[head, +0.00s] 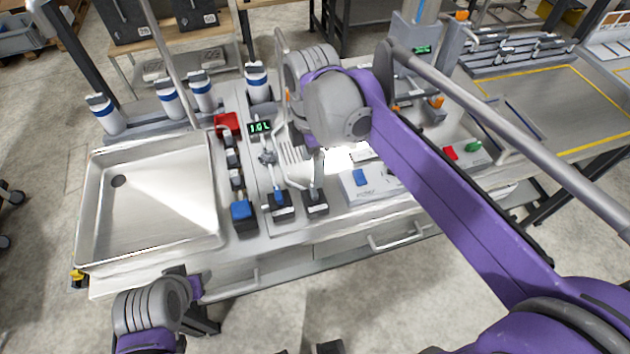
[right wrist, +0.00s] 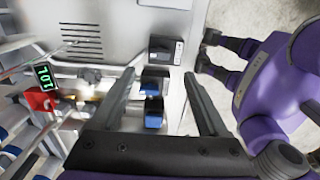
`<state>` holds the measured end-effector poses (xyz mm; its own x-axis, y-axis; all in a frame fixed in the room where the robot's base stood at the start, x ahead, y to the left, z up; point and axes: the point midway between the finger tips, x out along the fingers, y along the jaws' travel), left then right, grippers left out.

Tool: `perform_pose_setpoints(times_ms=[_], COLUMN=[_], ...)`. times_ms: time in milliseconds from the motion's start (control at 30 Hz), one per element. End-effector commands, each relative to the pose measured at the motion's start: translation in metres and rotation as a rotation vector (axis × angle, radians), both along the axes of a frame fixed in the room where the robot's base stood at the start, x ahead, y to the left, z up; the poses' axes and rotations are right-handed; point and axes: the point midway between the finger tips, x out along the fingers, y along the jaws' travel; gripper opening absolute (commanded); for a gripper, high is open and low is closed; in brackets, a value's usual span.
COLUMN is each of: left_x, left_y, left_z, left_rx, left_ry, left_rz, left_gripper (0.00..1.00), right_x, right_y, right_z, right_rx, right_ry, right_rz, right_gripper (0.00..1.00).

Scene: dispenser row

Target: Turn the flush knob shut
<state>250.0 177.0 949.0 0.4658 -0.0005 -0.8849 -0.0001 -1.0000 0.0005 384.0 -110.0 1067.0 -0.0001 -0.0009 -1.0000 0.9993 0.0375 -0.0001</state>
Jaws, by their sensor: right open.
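The flush knob cannot be told for certain by label. A blue knob (head: 241,210) sits at the front end of a dark valve row beside the sink. A second blue-and-black knob (head: 279,197) stands just right of it. In the right wrist view, the nearer blue knob (right wrist: 153,113) and the second one (right wrist: 155,81) show between my fingers. My right gripper (head: 294,174) is open and empty above this counter area; it also shows in the right wrist view (right wrist: 160,78). My left gripper (head: 200,318) is low at the front, its fingers unclear.
A steel sink (head: 150,250) lies at left. A red block (head: 227,123) and a green display (head: 260,127) stand behind the knobs. A dark block (head: 316,202) and a white box with a blue button (head: 360,178) stand to the right. White-and-blue bottles (head: 257,82) line the back.

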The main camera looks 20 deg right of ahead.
Motion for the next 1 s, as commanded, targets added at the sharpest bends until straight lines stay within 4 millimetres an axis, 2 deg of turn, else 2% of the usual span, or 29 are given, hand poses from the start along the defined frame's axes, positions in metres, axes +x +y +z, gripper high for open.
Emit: perform_pose_setpoints(times_ms=[200, 400, 600, 833, 867, 1000], left_x=[-0.002, -0.002, -0.003, -0.003, -0.003, -0.003], left_y=[0.0, 0.0, 0.0, 0.0, 0.0, 0.0], left_z=[-0.004, -0.007, -0.007, -0.007, -0.007, -0.007], left_rx=[0.0, 0.0, 0.0, 0.0, 0.0, 0.0], left_ry=[0.003, 0.005, 0.005, 0.005, 0.005, 0.005], left_rz=[0.0, 0.0, 0.0, 0.0, 0.0, 0.0], left_gripper=[0.5, 0.5, 0.5, 0.5, 0.5, 0.5], right_x=[0.0, 0.0, 0.0, 0.0, 0.0, 0.0], right_y=[0.0, 0.0, 0.0, 0.0, 0.0, 0.0], right_z=[-0.045, -0.074, -0.085, -0.086, -0.086, -0.085], right_rx=[0.0, 0.0, 0.0, 0.0, 0.0, 0.0], right_ry=[0.0, 0.0, -0.001, -0.001, -0.001, -0.001], right_rz=[-0.002, -0.003, -0.003, -0.003, -0.003, -0.003], right_gripper=[0.78, 0.78, 0.78, 0.78, 0.76, 0.51])
